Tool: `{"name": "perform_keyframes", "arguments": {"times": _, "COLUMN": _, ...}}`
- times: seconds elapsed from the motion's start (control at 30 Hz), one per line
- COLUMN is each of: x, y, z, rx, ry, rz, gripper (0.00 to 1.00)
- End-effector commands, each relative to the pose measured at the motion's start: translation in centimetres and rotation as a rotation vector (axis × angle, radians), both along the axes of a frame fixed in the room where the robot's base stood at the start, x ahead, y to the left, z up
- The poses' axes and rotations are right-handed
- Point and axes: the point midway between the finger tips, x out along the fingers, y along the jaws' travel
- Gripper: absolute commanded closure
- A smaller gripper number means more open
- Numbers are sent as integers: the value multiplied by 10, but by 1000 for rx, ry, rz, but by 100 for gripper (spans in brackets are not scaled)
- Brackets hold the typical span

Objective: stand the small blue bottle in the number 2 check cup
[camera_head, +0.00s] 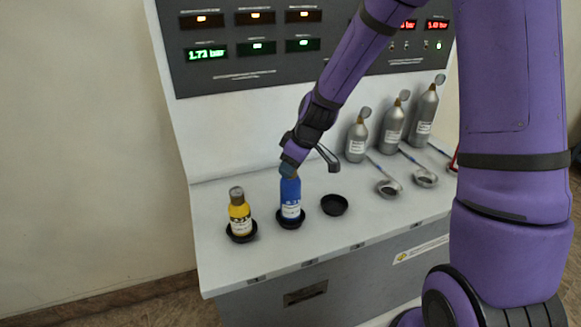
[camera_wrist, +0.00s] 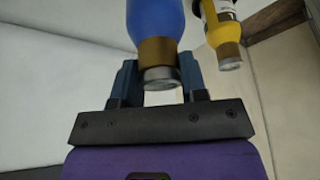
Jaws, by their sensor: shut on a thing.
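The small blue bottle (camera_head: 290,197) stands upright in the middle black cup (camera_head: 291,223), the one above the number 2 mark on the counter edge. My gripper (camera_head: 289,171) is around the bottle's top from above. In the wrist view my gripper (camera_wrist: 160,82) has a finger on each side of the neck of the blue bottle (camera_wrist: 155,22), with its brass collar and grey cap between them. The fingers hide the bottle's cap in the head view. Whether the bottle's base touches the cup floor is hidden by the cup rim.
A yellow bottle (camera_head: 240,214) stands in the left cup (camera_head: 241,237); it also shows in the wrist view (camera_wrist: 222,28). The right cup (camera_head: 334,205) is empty. Several grey bottles (camera_head: 393,127) and ladle-like tools (camera_head: 389,188) are at the right. The panel (camera_head: 255,45) rises behind.

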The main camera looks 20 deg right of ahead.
Motion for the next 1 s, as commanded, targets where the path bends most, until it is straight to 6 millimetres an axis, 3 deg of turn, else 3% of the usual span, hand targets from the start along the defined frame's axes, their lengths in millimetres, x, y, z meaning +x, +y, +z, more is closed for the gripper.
{"name": "perform_keyframes", "arguments": {"times": 0.43, "x": 0, "y": 0, "z": -9, "rx": -1, "ry": -1, "rz": 0, "gripper": 100}}
{"name": "perform_keyframes", "arguments": {"times": 0.47, "x": 0, "y": 0, "z": -9, "rx": 0, "ry": 0, "rz": 1, "gripper": 56}}
{"name": "perform_keyframes", "arguments": {"times": 0.57, "x": 0, "y": 0, "z": -9, "rx": -1, "ry": -1, "rz": 1, "gripper": 35}}
{"name": "perform_keyframes", "arguments": {"times": 1.0, "x": -1, "y": -3, "z": 2, "rx": -1, "ry": -4, "rz": -1, "gripper": 35}}
